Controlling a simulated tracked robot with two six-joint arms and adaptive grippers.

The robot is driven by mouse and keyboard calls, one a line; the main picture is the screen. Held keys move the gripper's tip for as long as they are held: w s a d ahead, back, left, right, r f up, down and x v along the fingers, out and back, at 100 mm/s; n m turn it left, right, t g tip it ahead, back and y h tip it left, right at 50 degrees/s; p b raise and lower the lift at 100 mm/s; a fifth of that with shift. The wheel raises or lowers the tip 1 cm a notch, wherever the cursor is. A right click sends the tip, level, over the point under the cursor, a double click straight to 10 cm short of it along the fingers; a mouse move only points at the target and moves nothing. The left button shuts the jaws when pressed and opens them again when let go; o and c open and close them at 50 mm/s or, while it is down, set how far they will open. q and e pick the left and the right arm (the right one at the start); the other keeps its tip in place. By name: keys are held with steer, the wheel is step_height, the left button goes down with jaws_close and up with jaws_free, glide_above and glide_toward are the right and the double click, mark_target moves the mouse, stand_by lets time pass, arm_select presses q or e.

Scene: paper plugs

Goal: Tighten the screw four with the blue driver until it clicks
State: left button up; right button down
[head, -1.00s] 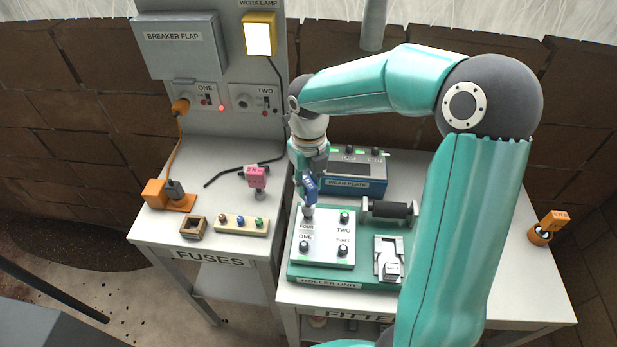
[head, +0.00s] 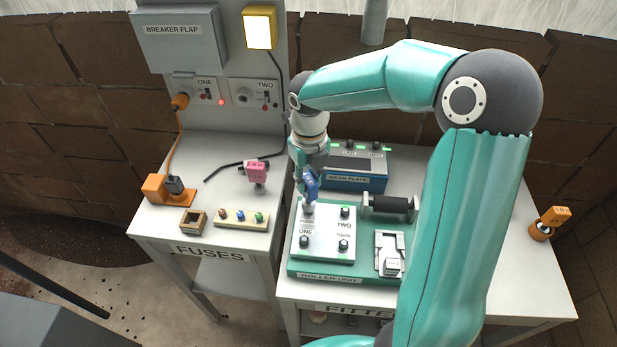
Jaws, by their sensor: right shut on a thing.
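The roller unit (head: 360,272) is a green base with a white plate (head: 323,248) that carries several screws with labels. Screw four, at the plate's upper left, is mostly hidden under the driver's tip. The blue driver (head: 310,186) stands nearly upright over that corner, its grey lower end (head: 308,208) at the screw. My right gripper (head: 306,176) is shut on the blue driver's handle from above. My left gripper is not in view.
A black roller (head: 390,205) and a grey latch block (head: 390,254) sit right of the plate. The blue wear plate box (head: 358,172) stands behind. A pink-handled tool (head: 256,173) and a fuse strip (head: 241,219) are on the left table. An orange tool (head: 549,224) is far right.

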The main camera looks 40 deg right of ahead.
steer(key=shift+f+b, duration=0.45)
steer(key=shift+f, duration=0.25)
steer(key=m, duration=0.3)
steer(key=shift+m, duration=0.3)
steer(key=m+b, duration=0.1)
steer(key=m, duration=0.6)
steer(key=shift+m+b, duration=0.3)
steer(key=shift+b, duration=0.05)
steer(key=m, duration=0.4)
steer(key=shift+m+b, duration=0.3)
steer(key=shift+b, duration=0.05)
steer(key=shift+r, duration=0.1)
